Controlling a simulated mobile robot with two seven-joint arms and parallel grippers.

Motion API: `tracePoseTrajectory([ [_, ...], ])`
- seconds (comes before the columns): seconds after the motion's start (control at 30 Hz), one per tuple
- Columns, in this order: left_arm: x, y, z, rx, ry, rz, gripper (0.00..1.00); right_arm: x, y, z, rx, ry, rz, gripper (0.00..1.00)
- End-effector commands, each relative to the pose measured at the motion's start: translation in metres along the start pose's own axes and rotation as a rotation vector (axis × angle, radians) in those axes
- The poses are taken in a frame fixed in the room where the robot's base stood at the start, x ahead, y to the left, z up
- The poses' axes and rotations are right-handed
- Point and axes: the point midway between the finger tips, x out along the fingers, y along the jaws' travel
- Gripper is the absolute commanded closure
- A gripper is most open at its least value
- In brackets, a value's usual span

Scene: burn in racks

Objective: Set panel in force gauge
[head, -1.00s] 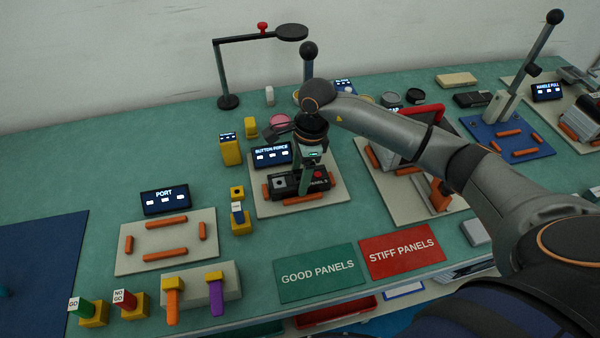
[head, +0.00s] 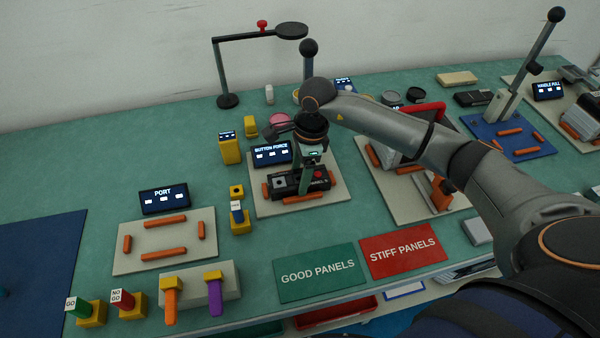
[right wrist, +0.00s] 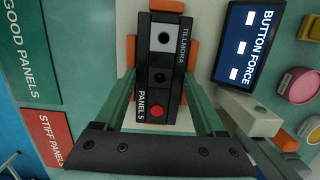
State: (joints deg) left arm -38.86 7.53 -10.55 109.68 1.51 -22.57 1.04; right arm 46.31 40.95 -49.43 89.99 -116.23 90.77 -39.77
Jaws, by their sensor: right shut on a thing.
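The panel (head: 286,186) is a dark bar with a light square, a dark knob and a red button. It lies on the light plate (head: 335,202) of the BUTTON FORCE station, among orange locating blocks (head: 268,193). In the right wrist view the panel (right wrist: 159,92) shows from above, with orange blocks beside and beyond it. My right gripper (head: 306,187) is low over the plate and shut on the panel, a green finger on each side. The BUTTON FORCE display (head: 272,154) stands behind. Whether the panel rests fully flat cannot be told. My left gripper is out of view.
Green GOOD PANELS (head: 320,273) and red STIFF PANELS (head: 402,250) mats lie in front. The empty PORT fixture (head: 165,240) is at left, with yellow gauge holders nearby. A post with a black ball (head: 309,50) rises behind the gripper. A red-handled fixture (head: 428,115) stands right.

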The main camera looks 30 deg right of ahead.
Motion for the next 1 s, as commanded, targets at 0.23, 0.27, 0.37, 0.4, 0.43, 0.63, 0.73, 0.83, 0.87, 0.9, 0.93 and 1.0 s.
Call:
tracePoseTrajectory([
  [0.23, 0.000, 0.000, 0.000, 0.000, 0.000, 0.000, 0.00, -0.001, 0.000, 0.000, 0.000, -0.001, -0.002, 0.24],
  [0.27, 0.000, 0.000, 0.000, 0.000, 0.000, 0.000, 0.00, -0.001, -0.001, 0.000, 0.000, -0.001, -0.002, 0.20],
  [0.37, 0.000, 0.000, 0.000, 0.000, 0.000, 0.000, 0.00, -0.001, 0.000, 0.000, 0.000, -0.001, -0.002, 0.09],
  [0.4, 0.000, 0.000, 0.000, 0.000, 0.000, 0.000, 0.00, -0.001, 0.000, 0.000, 0.000, -0.001, -0.002, 0.05],
  [0.43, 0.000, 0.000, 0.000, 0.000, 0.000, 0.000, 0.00, -0.001, 0.000, 0.000, -0.001, -0.001, -0.002, 0.01],
  [0.63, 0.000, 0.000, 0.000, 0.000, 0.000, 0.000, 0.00, 0.000, 0.000, 0.000, 0.000, 0.000, 0.000, 0.00],
  [0.73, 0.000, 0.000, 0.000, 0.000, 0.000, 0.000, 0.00, -0.002, 0.000, 0.000, 0.000, 0.000, -0.001, 0.00],
  [0.83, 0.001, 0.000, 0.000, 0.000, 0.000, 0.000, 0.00, -0.012, -0.001, 0.000, 0.000, -0.001, -0.005, 0.00],
  [0.87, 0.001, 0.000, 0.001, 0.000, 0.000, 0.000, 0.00, -0.017, -0.001, 0.000, -0.001, -0.001, -0.005, 0.00],
  [0.9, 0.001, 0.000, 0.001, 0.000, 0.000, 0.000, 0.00, -0.024, -0.001, 0.000, -0.001, -0.001, -0.005, 0.00],
  [0.93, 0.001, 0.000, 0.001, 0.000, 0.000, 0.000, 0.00, -0.030, -0.002, 0.000, -0.002, -0.001, -0.007, 0.00],
  [1.0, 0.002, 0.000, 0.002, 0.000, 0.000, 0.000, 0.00, -0.045, -0.002, 0.000, -0.001, -0.002, -0.008, 0.00],
])
